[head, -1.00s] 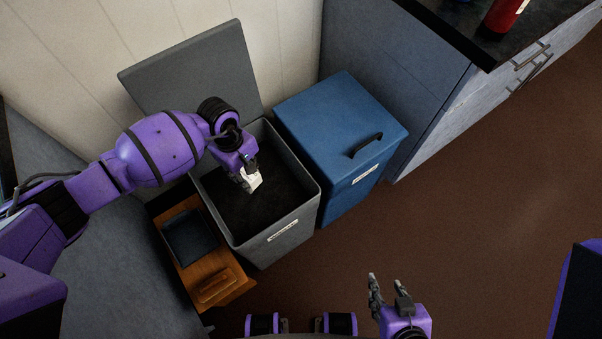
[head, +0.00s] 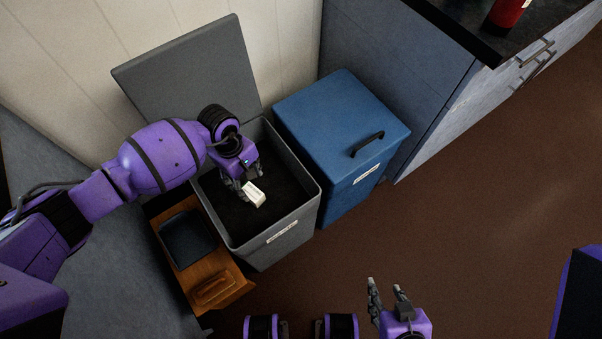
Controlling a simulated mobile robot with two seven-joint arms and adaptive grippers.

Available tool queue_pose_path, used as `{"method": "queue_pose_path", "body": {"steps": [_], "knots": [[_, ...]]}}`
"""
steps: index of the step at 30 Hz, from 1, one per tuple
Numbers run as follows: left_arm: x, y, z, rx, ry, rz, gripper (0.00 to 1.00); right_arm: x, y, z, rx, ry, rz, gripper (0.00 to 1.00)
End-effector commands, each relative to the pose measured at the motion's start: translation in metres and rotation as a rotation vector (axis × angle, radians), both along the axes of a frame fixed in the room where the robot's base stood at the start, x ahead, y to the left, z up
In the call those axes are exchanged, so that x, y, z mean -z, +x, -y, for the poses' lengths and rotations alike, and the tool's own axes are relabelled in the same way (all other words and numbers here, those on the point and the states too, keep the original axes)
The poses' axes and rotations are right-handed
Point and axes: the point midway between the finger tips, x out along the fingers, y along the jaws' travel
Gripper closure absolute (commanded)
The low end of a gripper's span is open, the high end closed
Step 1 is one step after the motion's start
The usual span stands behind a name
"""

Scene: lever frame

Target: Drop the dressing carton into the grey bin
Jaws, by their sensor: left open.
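The grey bin (head: 305,207) stands open with its lid (head: 195,70) tilted back against the wall. My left gripper (head: 243,184) is over the bin's opening, pointing down, with its fingers open. The small white dressing carton (head: 255,195) is just beyond the fingertips, tilted, inside the outline of the bin's opening. I cannot tell whether it still touches a finger or how high it is above the dark bin floor. My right gripper (head: 388,293) is at the bottom of the view, empty, with its fingers apart.
A blue bin (head: 330,120) with a closed lid and black handle stands right beside the grey bin. A wooden stand (head: 225,285) with a dark tray (head: 188,238) is at its left. A counter with a red container (head: 507,14) is at the upper right. Brown floor is clear at right.

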Motion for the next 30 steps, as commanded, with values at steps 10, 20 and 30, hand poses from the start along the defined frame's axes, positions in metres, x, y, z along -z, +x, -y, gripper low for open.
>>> {"method": "queue_pose_path", "body": {"steps": [10,20,30], "knots": [[-0.042,0.005,-0.005,0.002,0.001,0.004,0.46,0.001,-0.001,0.000,0.001,-0.001,-0.002,0.60],[-0.104,0.009,-0.010,0.001,0.001,0.001,0.46,0.000,0.000,0.000,-0.001,-0.001,0.000,0.60],[-0.119,0.009,-0.011,0.000,0.000,-0.001,0.46,0.000,0.000,0.000,-0.001,-0.001,0.000,0.60]]}}
